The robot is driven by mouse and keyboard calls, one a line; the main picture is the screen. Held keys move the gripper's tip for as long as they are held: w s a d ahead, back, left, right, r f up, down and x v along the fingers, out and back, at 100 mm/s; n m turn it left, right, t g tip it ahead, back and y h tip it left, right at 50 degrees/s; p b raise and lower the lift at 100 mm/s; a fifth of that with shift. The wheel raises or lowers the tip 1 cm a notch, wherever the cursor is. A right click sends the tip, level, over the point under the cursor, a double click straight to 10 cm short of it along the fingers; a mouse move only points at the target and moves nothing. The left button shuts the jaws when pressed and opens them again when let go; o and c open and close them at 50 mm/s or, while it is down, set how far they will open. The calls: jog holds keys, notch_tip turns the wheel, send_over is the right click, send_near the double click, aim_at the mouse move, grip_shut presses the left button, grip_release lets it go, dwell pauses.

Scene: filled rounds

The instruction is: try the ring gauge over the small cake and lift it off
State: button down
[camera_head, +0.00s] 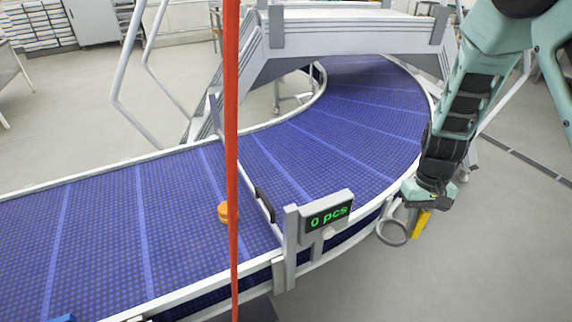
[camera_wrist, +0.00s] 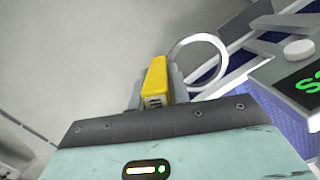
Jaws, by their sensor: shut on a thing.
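The small cake (camera_head: 224,213) is an orange-brown round on the blue belt, left of the counter display. A red upright partly covers it in the head view, and the wrist view does not show it. The ring gauge (camera_head: 393,246) is a pale grey ring with a yellow handle (camera_head: 421,222). My gripper (camera_head: 415,212) is shut on this handle and holds the ring out over the floor, off the belt's outer edge and well right of the cake. In the wrist view, the handle (camera_wrist: 156,80) sits between the fingers and the empty ring (camera_wrist: 224,50) extends beyond them.
The counter display (camera_head: 329,216) reads "0 pcs" and stands at the belt's near edge, between cake and ring. A thin red upright (camera_head: 231,120) crosses the view. A grey frame (camera_head: 350,32) bridges the curved belt (camera_head: 345,120) behind.

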aim_at(424, 211)
notch_tip(424, 211, up, 5)
jog(key=p, duration=0.3)
jog(key=shift+f, duration=0.2)
jog(key=shift+s+f, duration=0.15)
jog(key=shift+f, duration=0.45)
jog(key=shift+r, duration=0.15)
